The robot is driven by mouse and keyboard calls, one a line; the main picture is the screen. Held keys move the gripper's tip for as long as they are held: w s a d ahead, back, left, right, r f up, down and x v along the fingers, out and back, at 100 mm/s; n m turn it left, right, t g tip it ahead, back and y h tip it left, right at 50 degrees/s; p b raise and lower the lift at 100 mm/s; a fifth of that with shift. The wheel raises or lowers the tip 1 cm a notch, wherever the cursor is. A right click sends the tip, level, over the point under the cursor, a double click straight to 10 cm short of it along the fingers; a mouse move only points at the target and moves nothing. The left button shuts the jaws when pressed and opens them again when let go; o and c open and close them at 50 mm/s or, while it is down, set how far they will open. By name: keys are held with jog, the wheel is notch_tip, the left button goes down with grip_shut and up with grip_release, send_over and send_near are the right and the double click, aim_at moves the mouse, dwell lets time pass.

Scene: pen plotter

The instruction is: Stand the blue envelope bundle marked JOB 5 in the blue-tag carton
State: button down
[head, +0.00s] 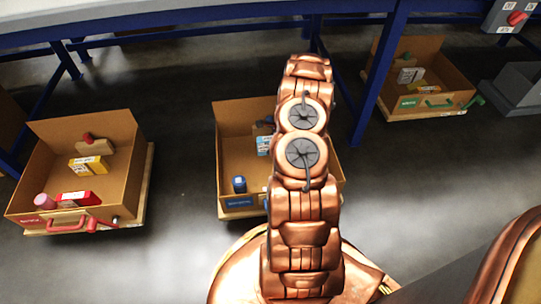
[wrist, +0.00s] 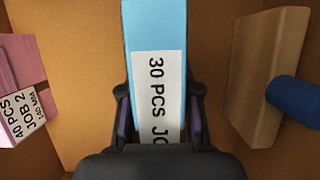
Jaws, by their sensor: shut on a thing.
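My gripper (wrist: 159,92) is shut on a light blue envelope bundle (wrist: 155,22), with one finger on each side of it. Its white label reads "30 PCS JO"; the rest is hidden behind the gripper. Brown carton walls surround the bundle in the wrist view. In the head view the blue-tag carton (head: 234,117) stands in the middle under my arm, with a blue tag (head: 240,201) on its front. A light blue piece with a white label (head: 263,146) shows inside it, partly behind my arm. I cannot tell whether the bundle touches the carton floor.
In the wrist view a pink bundle marked JOB 2 (wrist: 20,118) is at left and a wooden block with a blue knob (wrist: 268,75) at right. A blue cylinder (head: 239,184) is in the middle carton. A red-tag carton (head: 90,124) stands left, a green-tag carton (head: 418,50) right.

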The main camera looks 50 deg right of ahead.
jog(key=shift+w+f+b, duration=0.1)
jog(key=shift+f+b, duration=0.55)
jog(key=shift+f, duration=1.4)
jog(key=shift+f, duration=0.1)
jog(key=c, duration=0.8)
grip_release()
